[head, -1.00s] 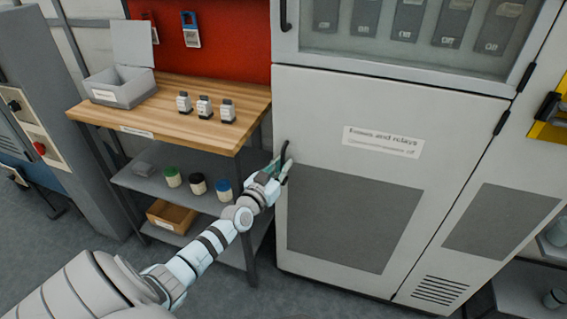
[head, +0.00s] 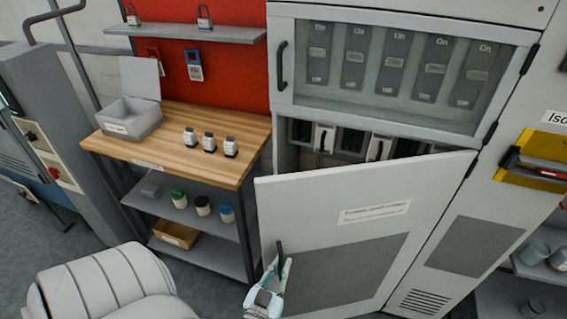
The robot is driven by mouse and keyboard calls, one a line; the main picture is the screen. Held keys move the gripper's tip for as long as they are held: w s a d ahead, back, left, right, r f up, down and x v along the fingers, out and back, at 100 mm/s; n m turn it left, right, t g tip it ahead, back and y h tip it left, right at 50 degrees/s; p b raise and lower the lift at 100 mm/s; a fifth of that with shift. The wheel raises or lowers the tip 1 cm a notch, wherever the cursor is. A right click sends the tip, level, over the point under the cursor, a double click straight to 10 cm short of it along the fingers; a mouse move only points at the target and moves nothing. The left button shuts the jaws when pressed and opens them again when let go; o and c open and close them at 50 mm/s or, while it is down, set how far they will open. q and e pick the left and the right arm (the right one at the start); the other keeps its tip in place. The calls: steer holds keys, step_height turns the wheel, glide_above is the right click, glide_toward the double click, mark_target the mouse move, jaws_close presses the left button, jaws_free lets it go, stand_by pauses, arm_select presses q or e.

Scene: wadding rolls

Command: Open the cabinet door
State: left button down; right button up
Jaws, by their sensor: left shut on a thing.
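The lower cabinet door (head: 345,190) is light grey with a label and a darker panel. It stands partly open, swung out toward me from its left edge, hinged on the right. Its black handle (head: 280,259) is near the left edge. My left gripper (head: 279,268) is shut on the handle at the bottom middle. Behind the door the cabinet (head: 284,152) interior shows several dark and white units; the lower interior is hidden by the door. My right gripper is not in view.
The upper glass door (head: 283,65) with several switches behind it is shut. A wooden workbench (head: 185,120) with a grey box (head: 130,118) and small devices stands to the left. A yellow panel (head: 535,155) is at the right.

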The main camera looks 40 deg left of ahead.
arm_select(q)
steer(key=shift+s+d, duration=0.35)
steer(key=shift+d, duration=0.25)
steer(key=c, duration=1.7)
jaws_free()
steer(key=shift+o, duration=0.2)
